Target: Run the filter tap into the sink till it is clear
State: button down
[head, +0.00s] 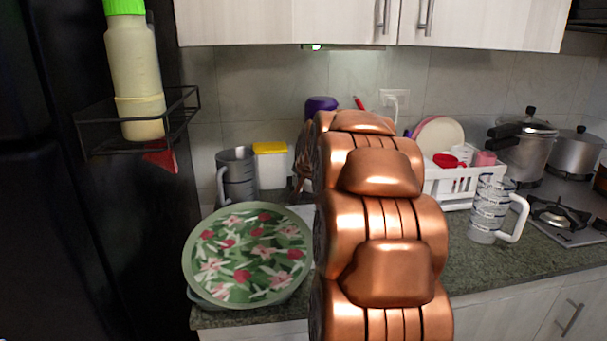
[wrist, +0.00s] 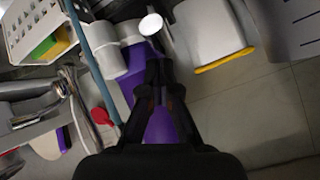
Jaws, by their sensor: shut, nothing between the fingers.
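A purple body (head: 321,104), which looks like the water filter, shows above my arm at the back wall in the head view. In the wrist view a purple body (wrist: 135,72) with white cylindrical parts (wrist: 108,66) and a round white end (wrist: 150,25) lies beyond my fingers. I cannot make out the tap lever or any water. My gripper (wrist: 160,88) is shut and empty, its fingertips close to the purple body; contact cannot be told. In the head view my copper arm hides the gripper and the sink area.
A white container with a yellow lid (head: 270,149) and a grey jug (head: 236,175) stand left of my arm. A floral round tray (head: 250,255) is in front. A white dish rack (head: 457,186), measuring jug (head: 492,209) and stove (head: 562,214) are right.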

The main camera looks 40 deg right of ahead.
jog(key=shift+a+f, duration=0.1)
jog(key=shift+f, duration=0.4)
jog(key=d+r+v, duration=0.1)
jog(key=d+v, duration=0.1)
jog(key=v, duration=1)
jog(key=shift+r, duration=0.4)
dwell(0.3)
